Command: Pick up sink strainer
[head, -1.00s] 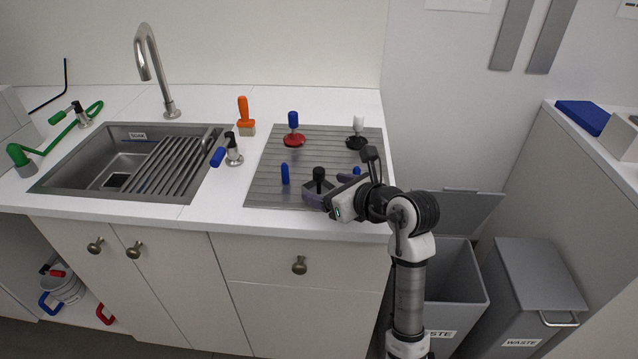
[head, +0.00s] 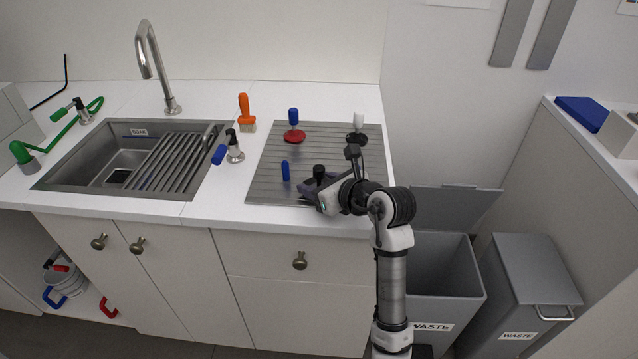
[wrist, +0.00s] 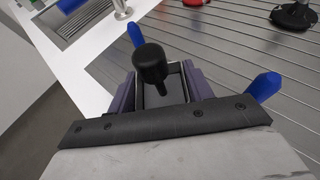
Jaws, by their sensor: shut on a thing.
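The sink strainer, a small square grey piece with an upright black knob (head: 319,172), is at the front of the ribbed grey drainboard (head: 268,157). The wrist view shows its black knob (wrist: 151,66) standing over the square grey body. My gripper (head: 311,186) comes in from the right, low at the board. Its dark purple fingers (wrist: 160,88) are shut on the strainer, one on each side of the body. The strainer's underside is hidden, so I cannot tell whether it touches the board.
A blue peg (head: 286,171) stands left of my gripper; another blue peg (wrist: 263,87) shows right of it in the wrist view. A red-based blue knob (head: 294,127) and a black-based white knob (head: 358,128) stand behind. The sink (head: 75,180) is left; open bin (head: 440,290) right.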

